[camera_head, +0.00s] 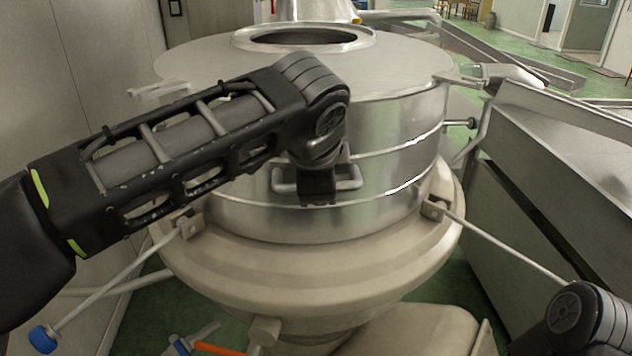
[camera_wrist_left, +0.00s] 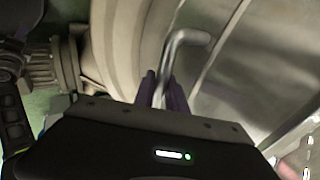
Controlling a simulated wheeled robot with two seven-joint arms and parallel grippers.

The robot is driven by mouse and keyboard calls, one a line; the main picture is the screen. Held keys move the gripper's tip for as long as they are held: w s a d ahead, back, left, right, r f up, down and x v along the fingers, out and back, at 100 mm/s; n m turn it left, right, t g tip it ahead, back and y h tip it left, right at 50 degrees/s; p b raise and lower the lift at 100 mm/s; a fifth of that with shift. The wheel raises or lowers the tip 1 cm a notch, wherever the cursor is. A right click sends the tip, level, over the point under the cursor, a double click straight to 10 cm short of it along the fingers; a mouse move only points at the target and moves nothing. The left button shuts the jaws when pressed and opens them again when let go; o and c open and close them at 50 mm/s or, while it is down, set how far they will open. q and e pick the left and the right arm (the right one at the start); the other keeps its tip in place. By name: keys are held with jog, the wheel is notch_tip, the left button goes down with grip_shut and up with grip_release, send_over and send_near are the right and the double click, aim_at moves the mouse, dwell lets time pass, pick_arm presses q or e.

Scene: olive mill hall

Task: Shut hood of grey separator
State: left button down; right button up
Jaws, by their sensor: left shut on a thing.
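The grey separator's hood (camera_head: 385,130) is a wide metal drum with a flat top and a round opening. It sits over the beige bowl rim (camera_head: 420,250), with no clear gap at the front; I cannot tell if it is fully seated. My left gripper (camera_head: 319,192) is shut on the bar handle (camera_head: 285,187) at the hood's front. In the left wrist view the dark fingers (camera_wrist_left: 163,94) close around the bent handle (camera_wrist_left: 190,37). My left arm hides part of the hood's front left. Only a link of my right arm shows at bottom right; its gripper is out of view.
Swing rods reach outward from brackets on both sides, a left one with a blue knob (camera_head: 42,338). A metal trough (camera_head: 555,160) stands close on the right. A pale wall panel (camera_head: 75,80) is close on the left. An orange-handled lever (camera_head: 218,349) shows below.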

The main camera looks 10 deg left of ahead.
pick_arm(q)
jog(key=shift+s+f, duration=0.1)
jog(key=shift+f, duration=0.35)
jog(key=c, duration=1.6)
grip_release()
jog(key=shift+d, duration=0.1)
jog(key=shift+c, duration=0.2)
jog(key=shift+r, duration=0.15)
jog(key=shift+s+r, duration=0.15)
jog(key=shift+r, duration=0.25)
jog(key=p+v, duration=0.1)
jog(key=v, duration=0.5)
jog(key=shift+s+r, duration=0.25)
jog(key=shift+r, duration=0.1)
